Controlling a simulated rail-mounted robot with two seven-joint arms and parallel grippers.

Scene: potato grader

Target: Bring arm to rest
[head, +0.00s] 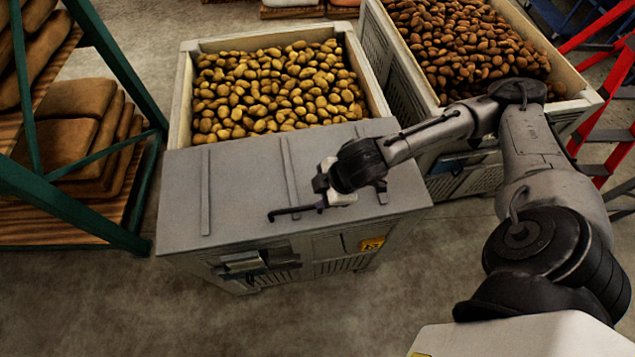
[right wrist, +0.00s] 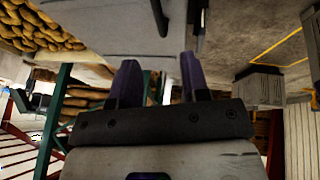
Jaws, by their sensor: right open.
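My right arm comes in from the right in the head view. Its gripper (head: 322,188) is over the grey lid (head: 240,185) of the near potato crate, close to the lid's front part. In the right wrist view, the two purple fingers (right wrist: 157,62) stand apart with nothing between them. A thin dark bent bar (head: 292,210) shows beside the gripper over the lid; I cannot tell whether they touch. The grey lid also shows upside down at the top of the right wrist view (right wrist: 110,28). My left gripper is not in view.
The near crate (head: 183,95) holds yellow potatoes; a second crate (head: 395,65) of brown ones stands at the back right. A green-framed rack (head: 115,50) with brown sacks (head: 75,135) is at left. A red ladder (head: 590,135) stands at right. The floor in front (head: 130,305) is clear.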

